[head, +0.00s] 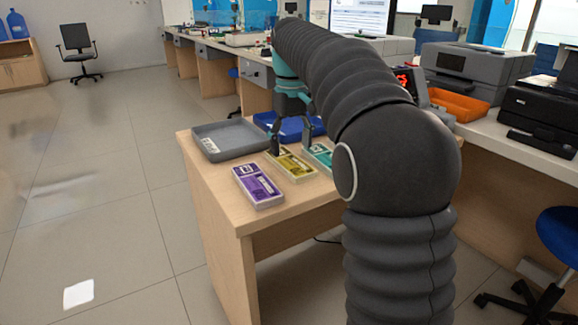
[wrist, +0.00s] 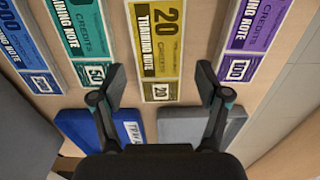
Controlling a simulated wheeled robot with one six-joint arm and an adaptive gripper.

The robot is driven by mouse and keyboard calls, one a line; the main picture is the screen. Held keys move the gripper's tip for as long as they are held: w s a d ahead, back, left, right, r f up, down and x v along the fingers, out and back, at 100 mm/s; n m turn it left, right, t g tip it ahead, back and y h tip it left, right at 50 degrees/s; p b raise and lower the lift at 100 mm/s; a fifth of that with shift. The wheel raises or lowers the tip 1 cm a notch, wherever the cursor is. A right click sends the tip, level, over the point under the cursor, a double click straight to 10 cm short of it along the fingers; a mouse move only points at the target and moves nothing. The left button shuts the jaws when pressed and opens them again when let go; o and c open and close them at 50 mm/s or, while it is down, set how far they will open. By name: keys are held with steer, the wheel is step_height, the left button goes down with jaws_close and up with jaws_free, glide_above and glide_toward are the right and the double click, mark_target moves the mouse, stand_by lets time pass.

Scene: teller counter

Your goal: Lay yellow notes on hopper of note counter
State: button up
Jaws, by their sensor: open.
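The yellow notes (head: 298,168) lie flat on the wooden table, between a purple and a teal bundle. In the wrist view the yellow notes (wrist: 155,45) run up the middle of the picture, marked 20. My gripper (head: 289,151) is open and empty over the far end of the yellow notes. In the wrist view my gripper (wrist: 160,80) has one finger on each side of that bundle; I cannot tell its exact height. The note counter (head: 416,84), with a red lit display, stands behind my arm on the right; its hopper is hidden.
Purple notes (head: 258,186) and teal notes (head: 321,155) flank the yellow ones. Blue notes (wrist: 30,50) show in the wrist view. A grey tray (head: 229,139) and a blue tray (head: 318,128) stand behind. An orange tray (head: 459,105) and printers stand on the right counter.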

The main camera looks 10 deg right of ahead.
mark_target(292, 162)
step_height(292, 162, down, 4)
steer(key=shift+d+f+b, duration=0.1)
steer(key=shift+b, duration=0.25)
steer(key=shift+c, duration=0.2)
steer(key=c, duration=1)
steer(key=shift+w+r, duration=0.1)
steer(key=shift+r, duration=0.55)
steer(key=r, duration=0.2)
steer(key=r+p, duration=0.1)
steer(key=shift+s+d+r, duration=0.3)
steer(key=shift+s+d, duration=0.05)
steer(key=s+d+r, duration=0.4)
steer(key=s, duration=0.1)
steer(key=s+d+r, duration=0.2)
steer(key=s+d, duration=0.1)
steer(key=shift+r, duration=0.15)
